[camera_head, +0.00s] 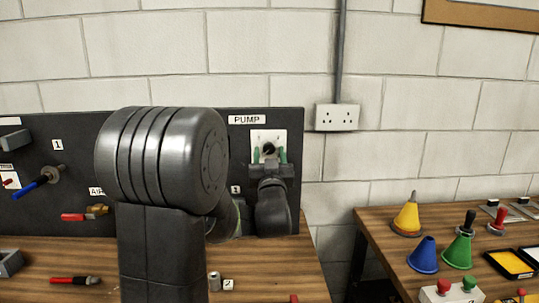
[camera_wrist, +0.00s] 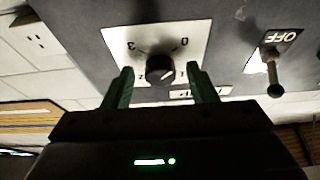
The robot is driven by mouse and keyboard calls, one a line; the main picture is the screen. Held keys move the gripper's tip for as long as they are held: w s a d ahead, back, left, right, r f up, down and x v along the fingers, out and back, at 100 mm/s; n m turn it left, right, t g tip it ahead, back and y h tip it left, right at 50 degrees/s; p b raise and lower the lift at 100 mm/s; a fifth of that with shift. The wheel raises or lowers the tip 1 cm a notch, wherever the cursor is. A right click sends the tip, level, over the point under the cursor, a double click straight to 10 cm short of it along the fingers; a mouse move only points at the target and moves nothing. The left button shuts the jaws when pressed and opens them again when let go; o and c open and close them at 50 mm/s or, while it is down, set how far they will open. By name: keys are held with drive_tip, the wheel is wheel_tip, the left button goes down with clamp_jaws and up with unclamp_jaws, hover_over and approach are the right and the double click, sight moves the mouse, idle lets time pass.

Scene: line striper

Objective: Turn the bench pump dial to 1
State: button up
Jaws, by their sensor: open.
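The pump dial, a round black knob (camera_wrist: 160,69), sits on a white plate (camera_wrist: 113,40) on the dark panel. In the head view the dial (camera_head: 269,149) is under the PUMP label. The wrist view shows a 3 at the plate's upper left and a 0 at its upper right; the lower numbers are small or partly hidden. A light mark on the knob's face seems to point to the lower right there. My gripper (camera_wrist: 161,76) is open, its green fingers on either side of the knob with gaps visible. Whether the knob lies between the fingertips in depth is unclear.
A toggle switch (camera_wrist: 273,75) under an OFF label is right of the dial in the wrist view. A blue-handled lever (camera_head: 37,182) and a red-handled valve (camera_head: 85,213) are on the panel's left. A wall socket (camera_head: 337,117) is to its right. Cones stand on the right bench.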

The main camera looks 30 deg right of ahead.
drive_tip(key=c, duration=1)
drive_tip(key=shift+m+b, duration=0.3)
drive_tip(key=shift+b, duration=0.1)
